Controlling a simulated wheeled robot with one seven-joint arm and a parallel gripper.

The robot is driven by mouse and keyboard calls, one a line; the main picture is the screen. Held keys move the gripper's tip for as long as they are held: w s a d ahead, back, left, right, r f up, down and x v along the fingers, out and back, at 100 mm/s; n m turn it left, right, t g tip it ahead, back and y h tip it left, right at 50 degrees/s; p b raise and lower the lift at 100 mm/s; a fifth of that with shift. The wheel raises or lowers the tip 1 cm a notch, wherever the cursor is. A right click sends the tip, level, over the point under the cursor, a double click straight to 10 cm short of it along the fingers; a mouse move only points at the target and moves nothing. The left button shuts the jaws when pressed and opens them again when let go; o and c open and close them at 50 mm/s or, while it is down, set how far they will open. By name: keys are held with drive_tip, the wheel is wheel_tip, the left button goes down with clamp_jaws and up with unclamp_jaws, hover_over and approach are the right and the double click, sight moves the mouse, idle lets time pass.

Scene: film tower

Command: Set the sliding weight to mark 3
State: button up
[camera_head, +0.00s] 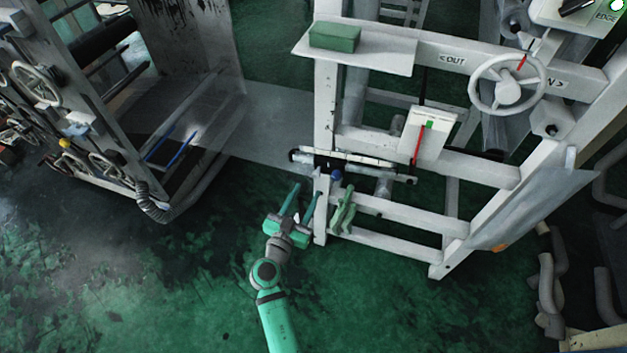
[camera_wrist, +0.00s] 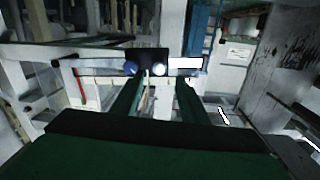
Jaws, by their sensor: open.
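A pale bar (camera_head: 365,158) with dark marks runs across the lower left of the white frame. It also shows in the wrist view (camera_wrist: 100,80). A dark block with a blue knob (camera_head: 337,174) sits near the bar's left part and looks like the sliding weight. In the wrist view the dark block (camera_wrist: 151,58) and blue knob (camera_wrist: 130,68) are just beyond my fingertips. I cannot read the mark numbers. My gripper (camera_head: 306,192) is open and empty, pointing at the block from the front. Its two fingers (camera_wrist: 163,80) are spread, apparently apart from the block.
A white plate (camera_head: 428,135) with a red pointer and green mark stands above the bar. A handwheel (camera_head: 508,83) is at upper right. A green clamp-like part (camera_head: 344,211) is close right of my gripper. A green box (camera_head: 335,37) sits on a shelf.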

sight(315, 177)
drive_tip(key=shift+x, duration=3.2)
clamp_jaws()
